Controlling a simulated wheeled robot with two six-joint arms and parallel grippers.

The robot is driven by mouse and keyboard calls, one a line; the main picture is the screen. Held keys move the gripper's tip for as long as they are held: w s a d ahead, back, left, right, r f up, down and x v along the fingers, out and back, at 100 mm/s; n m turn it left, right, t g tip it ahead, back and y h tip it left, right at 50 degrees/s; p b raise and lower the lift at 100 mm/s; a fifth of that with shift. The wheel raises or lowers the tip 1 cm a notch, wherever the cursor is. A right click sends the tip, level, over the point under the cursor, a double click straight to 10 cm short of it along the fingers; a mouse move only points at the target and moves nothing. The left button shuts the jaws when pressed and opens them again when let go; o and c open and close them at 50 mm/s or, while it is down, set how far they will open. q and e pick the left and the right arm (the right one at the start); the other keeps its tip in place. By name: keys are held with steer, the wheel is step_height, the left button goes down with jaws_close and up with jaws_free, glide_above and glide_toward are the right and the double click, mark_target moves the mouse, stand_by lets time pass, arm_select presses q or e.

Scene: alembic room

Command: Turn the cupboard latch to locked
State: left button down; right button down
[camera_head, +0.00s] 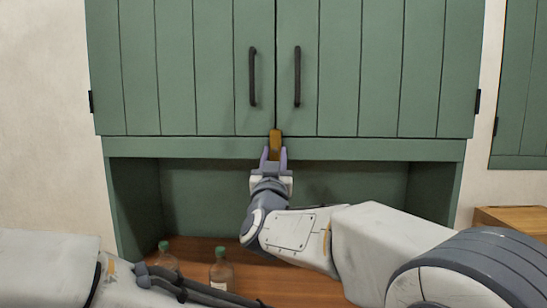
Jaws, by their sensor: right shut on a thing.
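The green cupboard (200,70) has two closed doors, each with a dark vertical handle near the middle seam. The latch (275,142) is a small brass-coloured piece below the seam, standing upright across the door bottoms and the rail. My right gripper (273,155) is shut on the latch's lower part, its purple fingers on either side. My left arm lies low at the left; its dark gripper (205,290) is seen from the side near the bottles, and its jaw opening is unclear.
Two bottles with green caps, one at the left (165,256) and one nearer the middle (221,269), stand on the wooden surface (205,246) close to my left gripper. The open niche above that surface is otherwise empty. A wooden box (510,220) is at the right.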

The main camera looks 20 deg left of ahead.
steer(key=shift+a+f, duration=0.1)
steer(key=shift+f, duration=0.2)
steer(key=c, duration=0.6)
jaws_free()
steer(key=shift+o, duration=0.2)
steer(key=shift+r, duration=0.15)
steer(key=shift+s+b, duration=0.25)
steer(key=shift+b, duration=0.05)
steer(key=b+v, duration=0.6)
steer(key=v, duration=0.4)
